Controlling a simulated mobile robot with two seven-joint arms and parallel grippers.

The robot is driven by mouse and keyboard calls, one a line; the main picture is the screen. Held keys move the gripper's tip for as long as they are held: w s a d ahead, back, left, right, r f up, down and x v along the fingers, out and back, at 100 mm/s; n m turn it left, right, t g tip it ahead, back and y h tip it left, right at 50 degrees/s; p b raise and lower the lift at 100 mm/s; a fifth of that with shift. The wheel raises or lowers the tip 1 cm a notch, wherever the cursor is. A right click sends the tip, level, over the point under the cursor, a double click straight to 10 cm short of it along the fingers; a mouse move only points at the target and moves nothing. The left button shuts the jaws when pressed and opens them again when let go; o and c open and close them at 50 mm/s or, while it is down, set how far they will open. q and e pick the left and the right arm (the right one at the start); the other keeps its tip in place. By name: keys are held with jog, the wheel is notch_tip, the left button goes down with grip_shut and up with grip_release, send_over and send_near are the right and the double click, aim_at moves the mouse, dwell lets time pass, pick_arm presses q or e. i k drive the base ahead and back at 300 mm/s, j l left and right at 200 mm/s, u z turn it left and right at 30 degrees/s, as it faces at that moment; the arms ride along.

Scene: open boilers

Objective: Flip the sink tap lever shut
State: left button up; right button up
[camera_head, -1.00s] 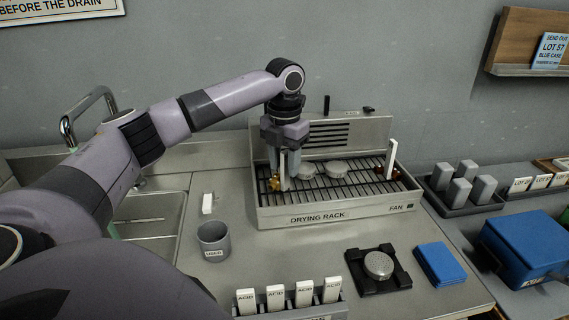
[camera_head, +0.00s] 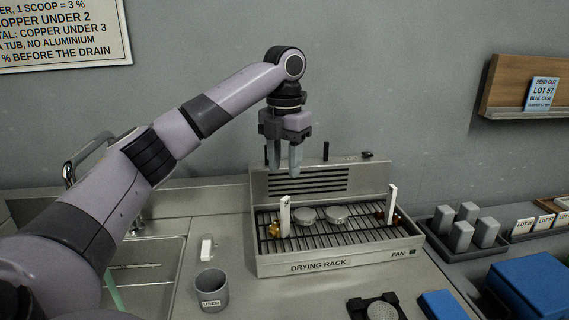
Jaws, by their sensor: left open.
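The sink tap (camera_head: 88,152) is a chrome curved spout at the left, behind my left arm. Its lever cannot be made out; my arm covers much of the tap. The steel sink basin (camera_head: 150,262) lies below it, partly hidden by the same arm. My left gripper (camera_head: 284,165) is open and empty, pointing down above the back of the drying rack, well to the right of the tap. My right gripper is not in view.
The drying rack (camera_head: 345,262) holds round discs, with white upright tags at both sides. A grey cup marked USED (camera_head: 212,290) and a small white block (camera_head: 207,248) stand between sink and rack. A blue bin (camera_head: 535,285) is at the right.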

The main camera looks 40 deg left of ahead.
aim_at(207, 238)
jog(key=k+l, duration=0.8)
jog(key=l, duration=0.15)
